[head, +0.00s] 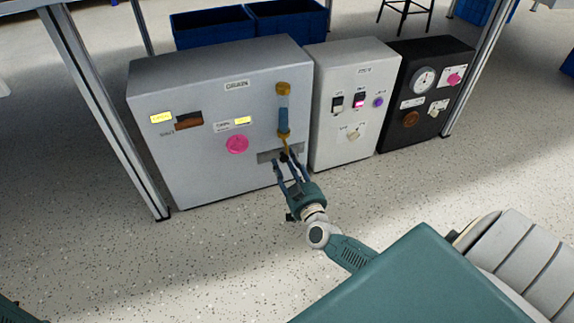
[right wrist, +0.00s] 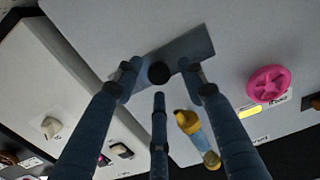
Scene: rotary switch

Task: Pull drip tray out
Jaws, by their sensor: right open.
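The drip tray (head: 267,157) shows as a darker grey plate low on the front of the grey DRAIN cabinet (head: 205,180). In the right wrist view the tray (right wrist: 198,46) has a round black knob (right wrist: 159,73) on it. My right gripper (head: 287,160) is in front of the tray. Its three fingers are open and spread around the knob, two on the plate side and one opposite. Whether any finger touches the knob or plate I cannot tell. In the head view the fingers partly hide the tray. My left gripper is out of view.
Above the tray is a yellow-and-blue sight tube (head: 283,115); a pink handwheel (head: 237,145) is to its left. A white switch box (head: 335,145) and a black gauge box (head: 425,105) stand to the right. Table legs (head: 95,110) flank the cabinets. The speckled floor in front is clear.

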